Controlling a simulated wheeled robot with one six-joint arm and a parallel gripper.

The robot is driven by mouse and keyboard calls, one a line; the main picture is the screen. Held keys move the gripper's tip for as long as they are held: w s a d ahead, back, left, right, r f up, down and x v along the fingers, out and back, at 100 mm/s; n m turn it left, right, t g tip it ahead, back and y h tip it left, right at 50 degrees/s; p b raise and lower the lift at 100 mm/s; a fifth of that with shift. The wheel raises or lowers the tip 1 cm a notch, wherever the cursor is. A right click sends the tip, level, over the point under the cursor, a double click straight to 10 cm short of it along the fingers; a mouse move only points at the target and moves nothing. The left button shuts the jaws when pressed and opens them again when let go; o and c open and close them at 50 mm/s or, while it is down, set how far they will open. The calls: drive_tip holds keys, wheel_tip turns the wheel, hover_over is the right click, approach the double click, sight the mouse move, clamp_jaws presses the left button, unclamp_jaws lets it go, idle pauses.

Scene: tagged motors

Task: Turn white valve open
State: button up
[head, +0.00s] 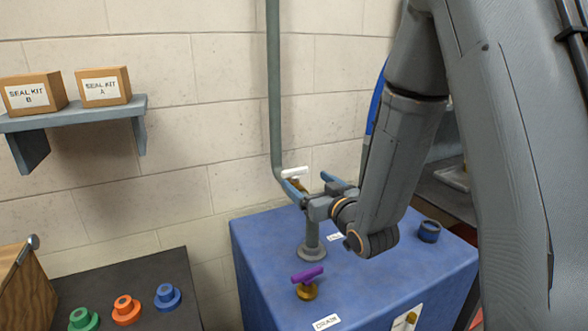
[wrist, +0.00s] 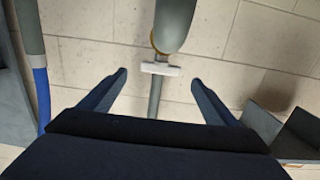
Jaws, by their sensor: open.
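The white valve (head: 295,172) has a white bar handle on the grey-green pipe (head: 273,90), above the back of the blue cabinet. In the wrist view the white handle (wrist: 160,69) lies crosswise, just beyond and between my fingertips. My gripper (head: 312,187) is open and empty, close to the handle. The wrist view shows its two fingers (wrist: 158,78) spread on either side of the handle, not visibly touching it. The lower pipe is partly hidden behind my gripper in the head view.
A purple-handled valve (head: 307,275) stands on the blue cabinet (head: 262,290) below my gripper. A shelf (head: 75,115) with two seal kit boxes is on the wall at left. Green, orange and blue flanged parts (head: 126,309) sit on a dark surface at lower left.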

sight(296, 170)
drive_tip(key=shift+w+a+r, duration=0.35)
drive_tip(key=shift+w, duration=0.15)
drive_tip(key=shift+p+x, duration=0.75)
drive_tip(key=shift+x, duration=2.75)
drive_tip(key=shift+d, duration=0.1)
drive_tip(key=c, duration=1)
drive_tip(key=shift+c, duration=0.2)
